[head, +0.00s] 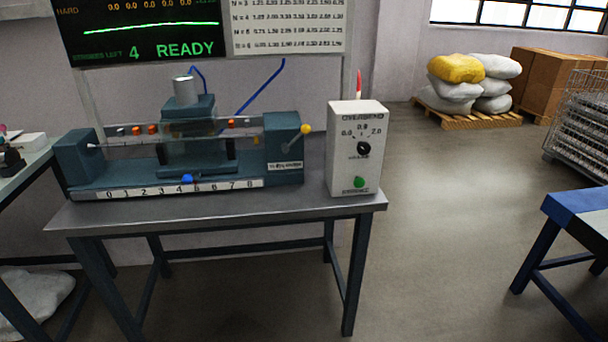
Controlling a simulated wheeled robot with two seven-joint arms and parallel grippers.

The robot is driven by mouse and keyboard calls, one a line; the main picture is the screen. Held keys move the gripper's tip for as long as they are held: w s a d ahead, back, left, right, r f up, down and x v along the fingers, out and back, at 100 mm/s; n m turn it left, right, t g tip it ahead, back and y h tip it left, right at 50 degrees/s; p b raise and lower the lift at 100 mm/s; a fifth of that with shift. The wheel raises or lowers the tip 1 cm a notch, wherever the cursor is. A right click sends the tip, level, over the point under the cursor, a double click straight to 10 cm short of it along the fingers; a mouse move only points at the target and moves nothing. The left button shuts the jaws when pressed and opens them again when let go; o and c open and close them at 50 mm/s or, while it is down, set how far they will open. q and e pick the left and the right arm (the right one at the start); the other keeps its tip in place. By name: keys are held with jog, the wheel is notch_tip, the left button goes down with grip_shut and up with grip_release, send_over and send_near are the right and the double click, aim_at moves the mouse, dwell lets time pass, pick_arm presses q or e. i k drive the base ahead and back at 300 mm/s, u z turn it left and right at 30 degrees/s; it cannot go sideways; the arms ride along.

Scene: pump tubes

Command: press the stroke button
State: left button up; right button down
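The green stroke button (359,182) is low on the front of a white control box (343,150). The box stands upright at the right end of a grey table (215,209). A black knob (363,149) with a dial marked 0.0, 0.8 and 2.0 is above the button. A red-tipped rod (359,84) stands up behind the box top. Neither of my grippers shows in the head view, and nothing covers the button.
A teal pump rig (85,158) with a numbered scale and a yellow-knobbed lever (306,129) stands left of the box. A screen (140,30) above reads READY and 4. Floor between the tables is clear.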

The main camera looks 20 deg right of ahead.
aim_at(358, 182)
jog(key=i, duration=1.05)
jog(key=z, duration=0.65)
